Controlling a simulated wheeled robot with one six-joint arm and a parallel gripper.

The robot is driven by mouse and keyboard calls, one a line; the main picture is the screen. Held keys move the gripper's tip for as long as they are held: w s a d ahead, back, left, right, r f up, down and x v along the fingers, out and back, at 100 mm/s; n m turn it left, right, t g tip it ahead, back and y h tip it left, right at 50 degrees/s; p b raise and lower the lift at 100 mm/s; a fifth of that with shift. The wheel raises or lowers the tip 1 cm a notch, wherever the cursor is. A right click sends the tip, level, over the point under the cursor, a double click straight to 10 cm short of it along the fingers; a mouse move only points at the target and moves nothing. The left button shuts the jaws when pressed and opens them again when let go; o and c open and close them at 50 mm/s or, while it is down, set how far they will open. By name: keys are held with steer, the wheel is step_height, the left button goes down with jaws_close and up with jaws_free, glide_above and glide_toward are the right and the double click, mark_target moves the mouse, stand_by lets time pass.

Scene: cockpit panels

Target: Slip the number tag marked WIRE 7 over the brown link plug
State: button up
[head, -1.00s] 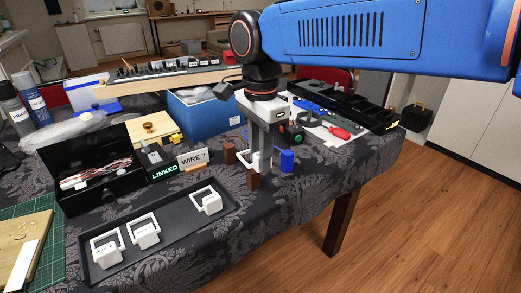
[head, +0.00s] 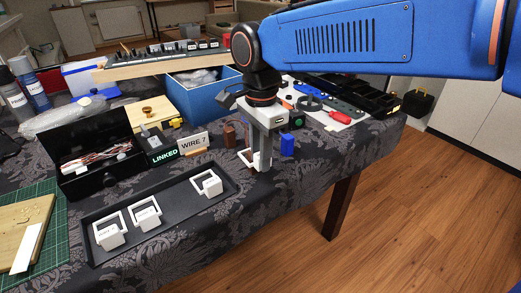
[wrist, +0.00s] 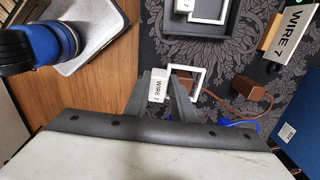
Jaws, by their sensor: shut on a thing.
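My gripper (head: 258,166) is shut on a white number tag, whose face reads WIRE 7 in the wrist view (wrist: 158,88). The tag's square open loop (wrist: 186,82) sticks out to the right of the fingers. One brown plug (head: 229,136) stands upright behind and left of my gripper; a brown block also shows in the wrist view (wrist: 253,91), with a brown lead running left from it. More brown (head: 247,158) shows at the tag's loop, partly hidden by the fingers. I cannot tell whether the loop is around it or only in front.
A black tray (head: 168,226) with several white looped tags lies at the front left. A WIRE 7 card (head: 194,145) and a LINKED sign (head: 165,156) stand behind it. A blue plug (head: 288,145) is close on the right. The table edge is nearby.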

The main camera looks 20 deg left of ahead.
steer(key=shift+f, duration=1.8)
steer(key=o, duration=1.1)
steer(key=shift+f, duration=0.1)
